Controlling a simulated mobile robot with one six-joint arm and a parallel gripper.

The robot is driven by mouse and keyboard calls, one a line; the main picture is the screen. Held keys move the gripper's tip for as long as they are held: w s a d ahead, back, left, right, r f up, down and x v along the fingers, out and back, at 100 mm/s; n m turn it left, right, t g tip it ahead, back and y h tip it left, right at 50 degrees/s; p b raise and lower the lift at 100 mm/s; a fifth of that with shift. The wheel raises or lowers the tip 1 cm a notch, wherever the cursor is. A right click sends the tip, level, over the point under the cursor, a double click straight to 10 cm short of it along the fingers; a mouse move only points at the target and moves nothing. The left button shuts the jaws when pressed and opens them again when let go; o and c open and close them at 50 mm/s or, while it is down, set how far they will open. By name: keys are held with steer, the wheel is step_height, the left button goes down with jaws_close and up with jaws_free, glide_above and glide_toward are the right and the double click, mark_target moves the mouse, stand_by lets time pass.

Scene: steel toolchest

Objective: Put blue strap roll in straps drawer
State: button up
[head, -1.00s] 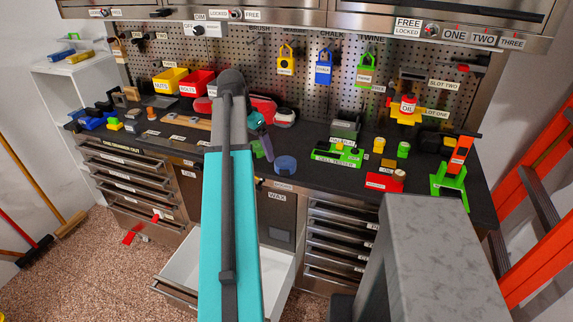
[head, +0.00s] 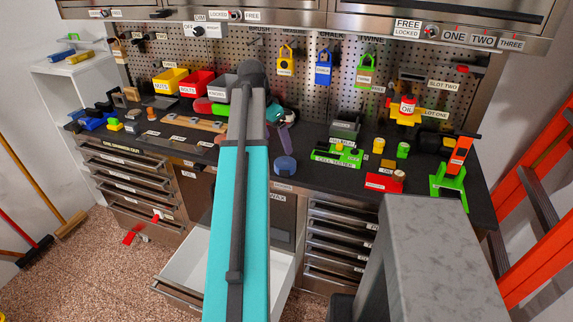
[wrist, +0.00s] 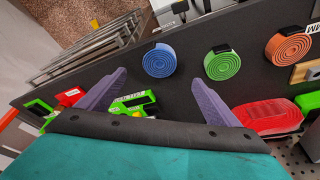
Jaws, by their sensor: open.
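The blue strap roll (head: 285,166) stands on the dark bench top near its front edge, right of my arm in the head view. In the wrist view the blue strap roll (wrist: 159,60) shows its spiral face, ahead of and between my fingertips. My gripper (wrist: 158,77) is open with its purple fingers spread and nothing between them. In the head view one purple finger (head: 285,137) shows just behind the roll; the rest is hidden by my arm. A drawer (head: 180,258) below the bench is pulled open, with a white interior, partly hidden by my arm. Its label cannot be read.
A green roll (wrist: 222,62) and an orange roll (wrist: 288,49) stand beside the blue one. A red coil (wrist: 266,116) lies behind them. A green labelled stand (head: 338,155) is right of the blue roll. An orange ladder (head: 540,190) stands at the right.

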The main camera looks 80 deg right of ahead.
steer(key=p, duration=0.1)
glide_above(285, 163)
steer(key=w+a, duration=0.1)
steer(key=shift+w+a+f, duration=0.1)
steer(key=shift+f, duration=1.5)
steer(key=shift+w+a+f, duration=0.1)
steer(key=shift+f, duration=1.5)
steer(key=shift+p+x, duration=1.05)
steer(key=shift+x, duration=0.3)
steer(key=shift+p+x, duration=0.3)
steer(key=shift+x, duration=0.95)
steer(key=shift+s, duration=0.15)
steer(key=c, duration=1.3)
steer(key=shift+r, duration=0.15)
